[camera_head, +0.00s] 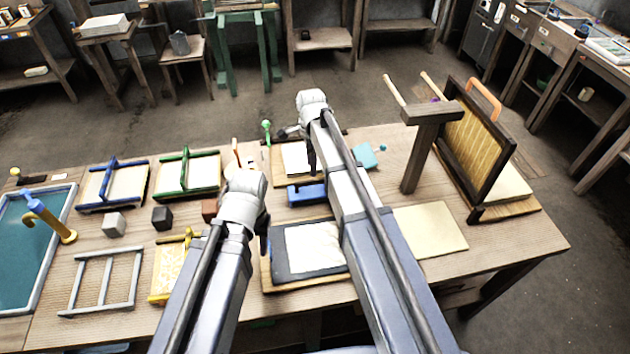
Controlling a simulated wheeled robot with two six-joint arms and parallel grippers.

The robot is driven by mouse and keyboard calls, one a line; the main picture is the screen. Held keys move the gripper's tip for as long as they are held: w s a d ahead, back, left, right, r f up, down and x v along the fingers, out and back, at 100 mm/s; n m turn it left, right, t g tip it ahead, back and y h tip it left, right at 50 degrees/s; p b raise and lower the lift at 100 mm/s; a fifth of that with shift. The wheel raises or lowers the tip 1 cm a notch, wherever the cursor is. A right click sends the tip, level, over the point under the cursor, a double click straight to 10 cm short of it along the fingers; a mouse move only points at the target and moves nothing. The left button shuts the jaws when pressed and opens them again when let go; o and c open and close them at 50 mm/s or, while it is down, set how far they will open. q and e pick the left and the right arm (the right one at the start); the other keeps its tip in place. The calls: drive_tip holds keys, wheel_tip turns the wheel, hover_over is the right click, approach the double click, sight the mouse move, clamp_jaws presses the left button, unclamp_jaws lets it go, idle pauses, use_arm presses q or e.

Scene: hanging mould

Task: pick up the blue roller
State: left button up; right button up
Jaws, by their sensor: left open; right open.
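A blue object (306,194), which looks like the blue roller, lies on the workbench (500,246) between my two arms. My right arm hides its right end, and I cannot make out its full shape. My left gripper (264,240) points down, just left of the dark-framed mould with a white sheet and nearer to me than the blue object. It is mostly hidden by my wrist, open and empty. My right gripper (300,142) is beyond the blue object, above the far side of the bench. It is open, seen small and partly covered by its own arm.
A blue-handled frame (112,184) and a green-handled frame (187,174) lie at left. The dark-framed mould (310,248) lies in front. A wooden post (420,150) and an upright framed screen (478,150) stand at right. A teal vat (30,262) is at far left.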

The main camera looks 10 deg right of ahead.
sight(314, 180)
use_arm(q)
drive_tip(key=shift+f+b, duration=4)
use_arm(e)
drive_tip(key=shift+s+d+f, duration=0.1)
drive_tip(key=shift+d+f, duration=0.05)
drive_tip(key=shift+f, duration=1.85)
drive_tip(key=shift+s+d+f, duration=0.1)
drive_tip(key=shift+f, duration=1.85)
use_arm(q)
drive_tip(key=shift+r, duration=0.1)
use_arm(e)
drive_tip(key=shift+r, duration=0.1)
drive_tip(key=shift+c, duration=0.2)
clamp_jaws()
